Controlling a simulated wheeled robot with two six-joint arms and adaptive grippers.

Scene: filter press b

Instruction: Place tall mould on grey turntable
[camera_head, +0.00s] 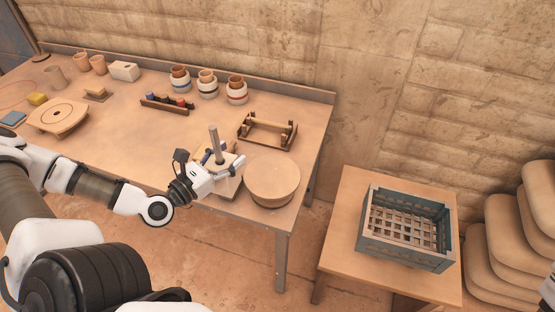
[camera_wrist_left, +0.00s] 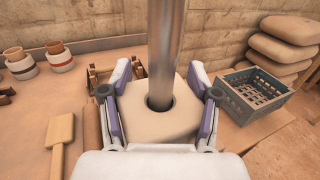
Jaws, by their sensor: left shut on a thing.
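My left gripper (camera_head: 228,170) is over the front of the workbench. In the left wrist view, its two fingers (camera_wrist_left: 160,112) are shut on opposite sides of a pale block, which looks like the tall mould (camera_wrist_left: 178,128). An upright grey metal rod (camera_wrist_left: 164,50) stands in the block's round hole; the rod also shows in the head view (camera_head: 214,142). The block's lower part is mostly hidden by the gripper. Just right of it stands a round, tan, drum-like piece with a flat, bare top (camera_head: 273,176), possibly the turntable; its grey cannot be made out.
A wooden rack (camera_head: 267,131) lies behind the round piece. Several banded pots (camera_head: 237,91) stand along the back. A low board with a round disc (camera_head: 57,116) is at far left. A blue-grey crate (camera_head: 405,228) sits on a side table at right, past a gap.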

